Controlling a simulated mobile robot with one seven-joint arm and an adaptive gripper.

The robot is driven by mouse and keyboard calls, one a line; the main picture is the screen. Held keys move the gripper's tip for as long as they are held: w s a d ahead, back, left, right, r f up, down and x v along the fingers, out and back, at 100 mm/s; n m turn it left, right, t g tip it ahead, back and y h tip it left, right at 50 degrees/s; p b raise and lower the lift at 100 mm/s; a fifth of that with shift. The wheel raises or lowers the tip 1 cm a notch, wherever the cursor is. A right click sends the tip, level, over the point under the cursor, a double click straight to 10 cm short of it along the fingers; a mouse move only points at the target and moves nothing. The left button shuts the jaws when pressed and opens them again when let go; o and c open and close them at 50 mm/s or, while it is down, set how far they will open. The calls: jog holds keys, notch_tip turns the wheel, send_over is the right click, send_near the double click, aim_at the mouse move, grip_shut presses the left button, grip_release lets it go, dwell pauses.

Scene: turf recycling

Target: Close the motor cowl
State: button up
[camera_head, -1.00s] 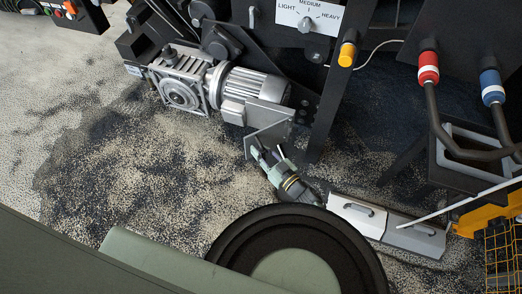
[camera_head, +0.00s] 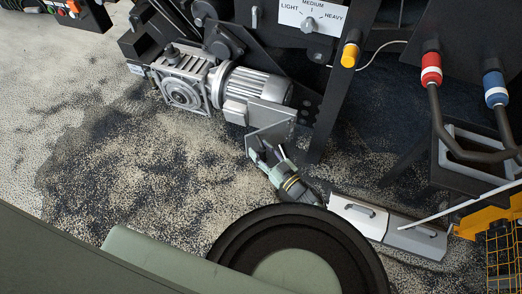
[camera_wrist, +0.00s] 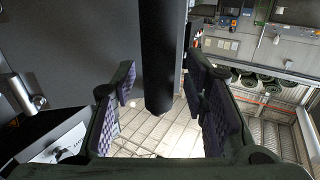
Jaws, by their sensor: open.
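The motor (camera_head: 255,86) is a silver finned cylinder joined to a gearbox (camera_head: 183,84) in the head view. A grey bent metal plate, which looks like the motor cowl (camera_head: 272,130), sticks out at the motor's right end, angled down and away from it. My gripper (camera_head: 265,154) is at the plate's lower edge. I cannot tell if they touch. In the wrist view my gripper (camera_wrist: 164,108) is open, with its purple textured pads apart. A dark cylindrical post (camera_wrist: 158,60) shows between and beyond the fingers. A plain grey surface (camera_wrist: 85,45) fills the left.
A selector panel (camera_head: 312,17) and a yellow-capped knob (camera_head: 349,52) are above. Red (camera_head: 431,70) and blue (camera_head: 494,88) hose couplings are at the right. A dark leg (camera_head: 330,110) stands right of the plate. Granule-strewn floor (camera_head: 130,170) is open at the left.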

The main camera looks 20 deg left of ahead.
jog(key=v, duration=1.2)
